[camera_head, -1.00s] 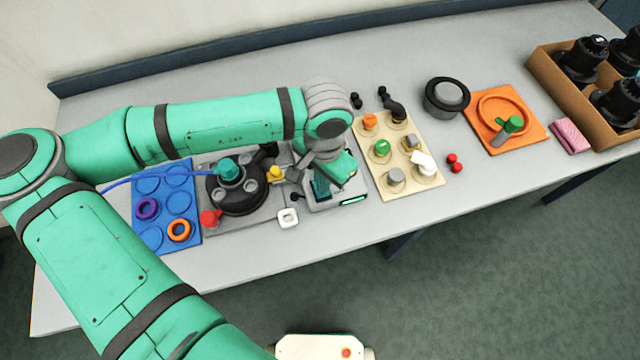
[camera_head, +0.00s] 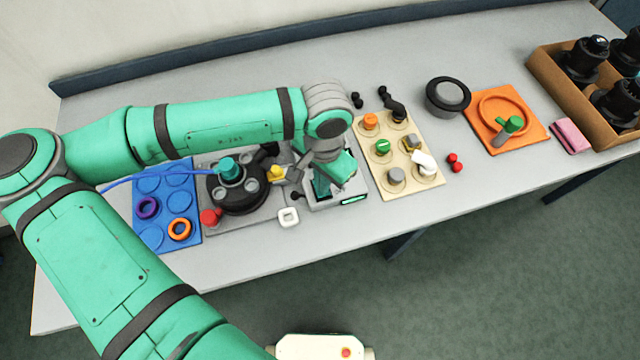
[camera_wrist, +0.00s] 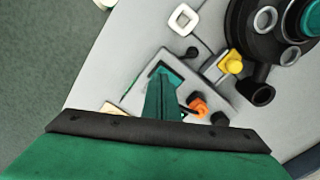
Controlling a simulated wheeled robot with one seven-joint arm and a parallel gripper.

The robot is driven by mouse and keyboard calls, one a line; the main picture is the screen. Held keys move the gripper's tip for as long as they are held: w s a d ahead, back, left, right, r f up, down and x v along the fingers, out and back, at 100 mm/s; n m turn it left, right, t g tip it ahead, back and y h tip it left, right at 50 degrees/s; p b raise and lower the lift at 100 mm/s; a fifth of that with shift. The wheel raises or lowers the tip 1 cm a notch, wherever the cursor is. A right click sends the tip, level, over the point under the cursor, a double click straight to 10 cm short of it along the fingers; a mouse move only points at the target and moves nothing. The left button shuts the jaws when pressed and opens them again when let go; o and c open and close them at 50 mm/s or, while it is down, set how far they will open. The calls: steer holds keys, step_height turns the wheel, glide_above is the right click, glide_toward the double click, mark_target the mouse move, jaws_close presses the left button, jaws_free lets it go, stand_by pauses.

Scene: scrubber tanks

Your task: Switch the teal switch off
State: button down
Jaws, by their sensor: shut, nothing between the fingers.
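A small grey box (camera_head: 352,201) with a lit teal display stands near the front edge of the table in the head view. A dark teal part, which looks like the teal switch (camera_head: 322,187), sits in its top, largely covered by my gripper. In the wrist view the teal patch (camera_wrist: 172,74) lies in a dark frame on the box, just at the end of my fingers. My gripper (camera_wrist: 162,84) is shut and empty, pointing down at the box. I cannot tell whether its tips touch the switch, nor which way the switch is tilted.
Left of the box is a round black fixture (camera_head: 237,190) with a teal cap, a yellow knob (camera_head: 277,173) and a red knob (camera_head: 210,217). A white square ring (camera_head: 288,217) lies in front. A beige board (camera_head: 414,179) with several knobs stands close on the right.

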steer(key=shift+f, duration=0.75)
stand_by(0.6)
steer(key=shift+w, duration=0.1)
step_height(320, 180, up, 7)
stand_by(0.9)
stand_by(0.5)
